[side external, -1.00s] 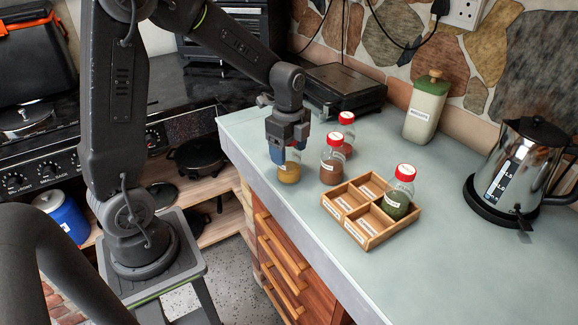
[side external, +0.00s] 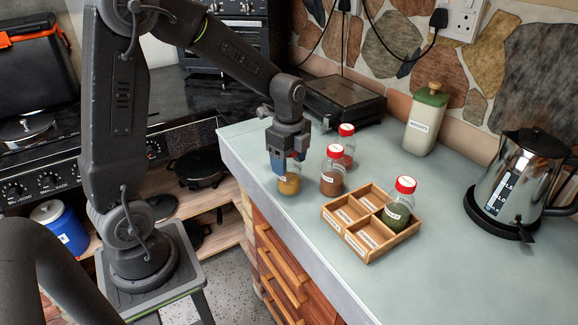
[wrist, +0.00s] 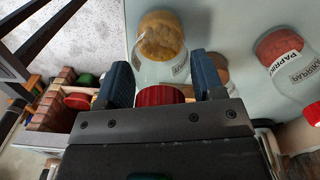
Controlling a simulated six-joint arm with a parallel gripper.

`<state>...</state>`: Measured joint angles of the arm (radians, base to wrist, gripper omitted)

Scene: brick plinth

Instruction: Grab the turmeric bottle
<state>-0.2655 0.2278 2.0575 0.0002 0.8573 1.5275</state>
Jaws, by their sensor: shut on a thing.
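The turmeric bottle (side external: 289,184), a clear jar with yellow-brown powder, stands at the left part of the counter in the side view. My gripper (side external: 289,160) is over it from above, with its blue fingers shut on its upper part. In the wrist view the bottle (wrist: 162,45) shows between the two fingers of my gripper (wrist: 166,80), its red lid close to the palm. Its label is mostly turned away and I cannot read it. The bottle looks upright, with its base at the counter; I cannot tell any gap.
Two red-lidded bottles of reddish powder, a near one (side external: 332,172) and a far one (side external: 347,143), stand close on the right. A wooden divided tray (side external: 368,248) holds a green-filled bottle (side external: 398,208). A kettle (side external: 505,185), canister (side external: 425,122) and black appliance (side external: 342,98) stand farther off.

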